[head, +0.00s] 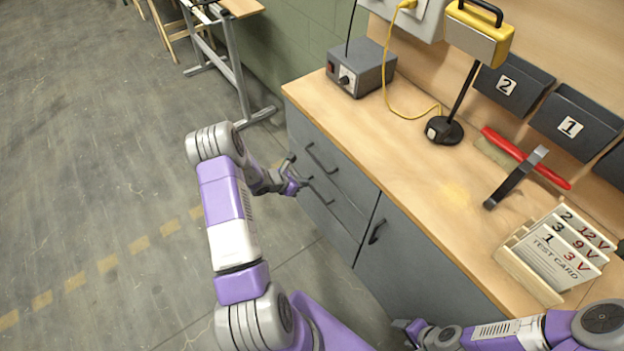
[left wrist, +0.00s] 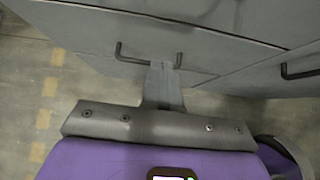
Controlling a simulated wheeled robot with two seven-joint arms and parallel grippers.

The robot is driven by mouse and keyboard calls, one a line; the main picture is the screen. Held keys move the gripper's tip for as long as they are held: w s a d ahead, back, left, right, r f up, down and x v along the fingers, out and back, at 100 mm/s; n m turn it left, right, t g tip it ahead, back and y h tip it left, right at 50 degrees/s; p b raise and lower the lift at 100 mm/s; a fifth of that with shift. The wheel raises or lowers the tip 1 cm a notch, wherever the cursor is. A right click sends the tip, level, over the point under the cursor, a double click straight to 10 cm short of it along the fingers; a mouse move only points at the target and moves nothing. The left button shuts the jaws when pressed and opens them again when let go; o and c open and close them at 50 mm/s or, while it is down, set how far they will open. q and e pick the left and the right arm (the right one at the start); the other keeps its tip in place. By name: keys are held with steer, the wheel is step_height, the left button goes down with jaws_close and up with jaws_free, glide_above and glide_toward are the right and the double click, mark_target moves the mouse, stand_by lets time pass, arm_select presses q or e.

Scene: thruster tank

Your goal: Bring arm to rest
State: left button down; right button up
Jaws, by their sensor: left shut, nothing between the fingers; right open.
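My left gripper (head: 298,183) is low in front of the workbench's grey drawers, beside the drawer handles. In the left wrist view its fingers (left wrist: 164,80) are together with nothing between them, and their tips overlap a drawer handle (left wrist: 120,55) in the picture; I cannot tell whether they touch it. My left arm reaches out from the bottom of the head view and bends at the elbow. My right gripper (head: 408,330) is at the bottom of the head view, in front of the cabinet, open and empty, partly hidden by its own wrist.
The drawers (head: 330,190) look shut. Floor (head: 100,170) at left is clear.

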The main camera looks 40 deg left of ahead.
arm_select(q)
steer(key=shift+p+v, duration=0.35)
steer(key=shift+v, duration=1.95)
steer(key=shift+f, duration=0.1)
steer(key=s+d+f+m+g, duration=0.1)
steer(key=s+d+m+g, duration=0.2)
steer(key=d+m, duration=0.7)
steer(key=s+d+f+m+g+h, duration=0.1)
steer(key=s+d+f+m+g, duration=0.1)
steer(key=s+d+m, duration=0.5)
steer(key=s+d+f+m+g, duration=0.2)
steer(key=s+d+m, duration=0.4)
steer(key=d+m, duration=0.7)
steer(key=d+g, duration=0.1)
steer(key=d, duration=0.3)
steer(key=shift+d+g+h, duration=0.2)
steer(key=shift+g+h, duration=0.1)
steer(key=shift+h, duration=0.1)
steer(key=shift+s+f, duration=0.1)
steer(key=shift+f, duration=0.05)
